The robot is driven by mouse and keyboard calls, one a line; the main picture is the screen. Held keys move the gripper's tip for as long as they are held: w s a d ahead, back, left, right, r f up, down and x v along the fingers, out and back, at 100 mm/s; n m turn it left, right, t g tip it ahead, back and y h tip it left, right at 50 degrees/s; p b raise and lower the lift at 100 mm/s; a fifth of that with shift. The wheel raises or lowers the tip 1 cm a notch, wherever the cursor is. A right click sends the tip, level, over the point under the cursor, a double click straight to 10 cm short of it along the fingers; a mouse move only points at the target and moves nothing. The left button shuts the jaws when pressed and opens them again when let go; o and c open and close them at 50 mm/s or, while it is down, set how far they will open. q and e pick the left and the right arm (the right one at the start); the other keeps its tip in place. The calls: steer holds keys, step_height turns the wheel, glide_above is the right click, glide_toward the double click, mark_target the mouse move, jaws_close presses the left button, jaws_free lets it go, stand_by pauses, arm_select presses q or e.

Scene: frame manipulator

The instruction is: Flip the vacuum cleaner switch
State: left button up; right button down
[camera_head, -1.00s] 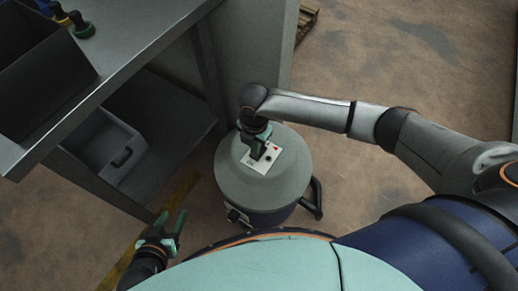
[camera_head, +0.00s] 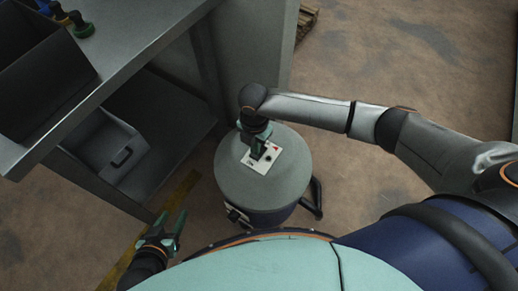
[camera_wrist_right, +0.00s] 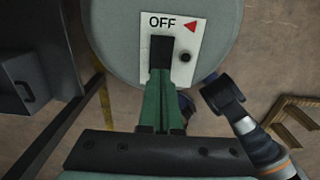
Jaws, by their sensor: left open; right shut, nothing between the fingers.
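The vacuum cleaner (camera_head: 240,190) stands on the floor with a round grey lid. A white switch plate (camera_head: 268,166) on the lid also shows in the right wrist view (camera_wrist_right: 185,27), with "OFF", a red triangle and a small dark round knob (camera_wrist_right: 185,57). My right gripper (camera_head: 258,152) is shut and empty, directly over the plate. In the right wrist view its green fingers (camera_wrist_right: 160,75) end at a black block just below the "OFF" lettering; I cannot tell whether they touch the plate. My left gripper (camera_head: 174,232) is open and empty, low and left of the vacuum.
A grey metal workbench (camera_head: 130,85) stands at the left, with a dark bin (camera_head: 35,70) on top and a grey bin (camera_head: 110,155) on its lower shelf. A wooden pallet (camera_head: 306,20) lies at the back.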

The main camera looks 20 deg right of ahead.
arm_select(q)
steer(key=shift+f+b, duration=0.5)
steer(key=shift+b, duration=0.05)
arm_select(e)
steer(key=shift+f, duration=1.05)
step_height(320, 180, up, 3)
steer(key=p, duration=0.3)
steer(key=shift+f, duration=0.15)
step_height(320, 180, up, 3)
steer(key=p, duration=0.3)
steer(key=shift+f, duration=0.15)
steer(key=shift+r+p, duration=0.65)
steer(key=shift+p, duration=0.05)
steer(key=shift+r, duration=0.25)
steer(key=shift+p, duration=0.3)
arm_select(q)
steer(key=r, duration=0.1)
steer(key=a+r, duration=0.1)
steer(key=r, duration=0.3)
steer(key=shift+s+a, duration=0.35)
